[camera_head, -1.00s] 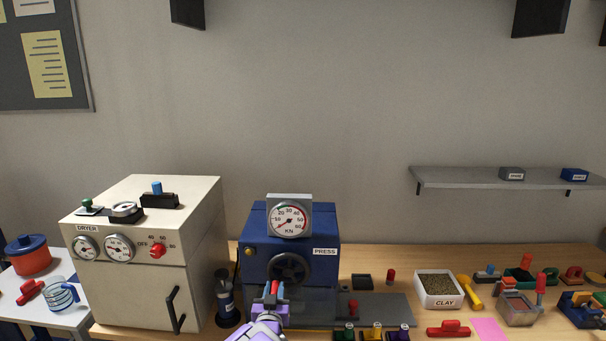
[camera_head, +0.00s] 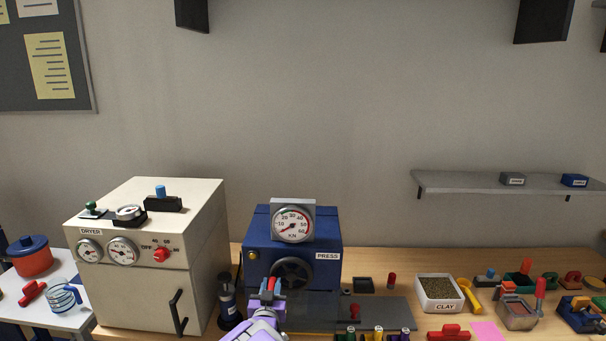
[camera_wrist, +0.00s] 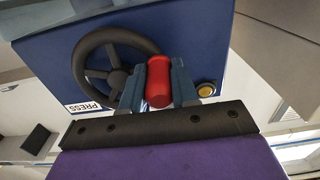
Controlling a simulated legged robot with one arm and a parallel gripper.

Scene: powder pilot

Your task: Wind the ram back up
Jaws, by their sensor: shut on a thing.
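The blue press (camera_head: 262,226) stands on the bench with a round kN gauge (camera_head: 292,225) on top. Its black handwheel (camera_head: 297,264) is on the front and also shows in the wrist view (camera_wrist: 83,62). A red handle (camera_wrist: 158,82) at the wheel's rim sits between my fingers. My gripper (camera_head: 270,286) is shut on this red handle at the wheel's lower left in the head view. The gauge needle points toward the low, left end of the dial. The ram is hidden behind my arm and gripper.
A cream dryer (camera_head: 145,240) stands close on the left, with a dark cylinder (camera_head: 227,298) between it and the press. A clay box (camera_head: 438,292), small tools and weights crowd the bench to the right. A shelf (camera_head: 480,183) hangs at the right.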

